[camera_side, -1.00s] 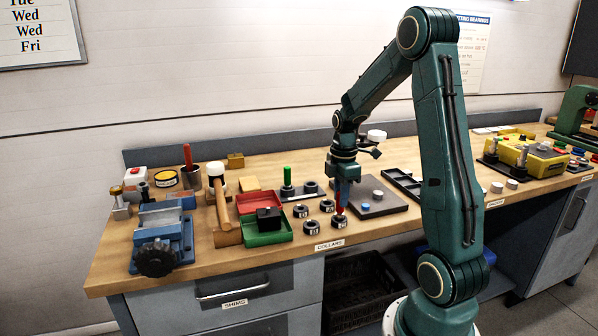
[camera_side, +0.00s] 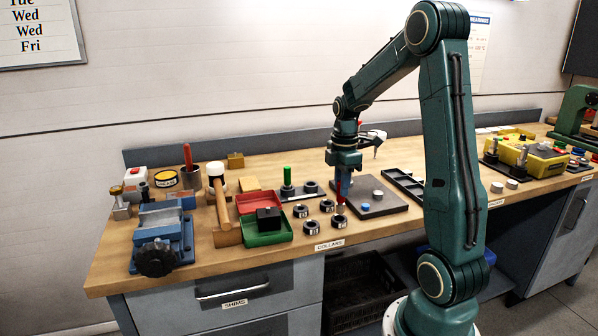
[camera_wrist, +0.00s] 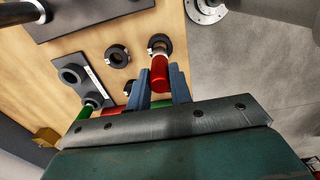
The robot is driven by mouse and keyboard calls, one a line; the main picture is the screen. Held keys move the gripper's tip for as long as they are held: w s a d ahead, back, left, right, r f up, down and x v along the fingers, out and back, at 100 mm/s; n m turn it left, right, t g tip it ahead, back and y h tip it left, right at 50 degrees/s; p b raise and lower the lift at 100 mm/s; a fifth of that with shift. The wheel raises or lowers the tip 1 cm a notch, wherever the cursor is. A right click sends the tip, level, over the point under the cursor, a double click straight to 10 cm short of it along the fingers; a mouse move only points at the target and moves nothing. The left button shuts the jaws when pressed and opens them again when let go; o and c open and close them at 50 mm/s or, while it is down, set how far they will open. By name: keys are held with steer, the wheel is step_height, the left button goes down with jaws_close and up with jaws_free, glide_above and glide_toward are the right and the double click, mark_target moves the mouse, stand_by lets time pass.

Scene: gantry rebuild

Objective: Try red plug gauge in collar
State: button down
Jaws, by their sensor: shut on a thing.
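My gripper (camera_side: 342,187) is shut on the red plug gauge (camera_side: 339,197), which hangs upright with its grey metal end down. In the wrist view, the gauge's red handle (camera_wrist: 160,73) shows between the blue fingers (camera_wrist: 161,86). Below it, a dark collar (camera_side: 339,222) stands near the bench's front edge. The collar (camera_wrist: 165,44) also shows in the wrist view, partly behind the gauge. The metal end shows above the collar; I cannot tell whether its tip is inside the bore. Several other collars (camera_side: 327,206) stand close by to the left.
A stand with a green gauge (camera_side: 287,174) is behind the collars. A dark plate (camera_side: 396,201) with small knobs lies to the right. A green tray (camera_side: 277,239) and a red tray (camera_side: 273,197) are to the left. The bench's front edge is close.

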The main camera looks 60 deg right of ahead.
steer(key=shift+r, duration=1.45)
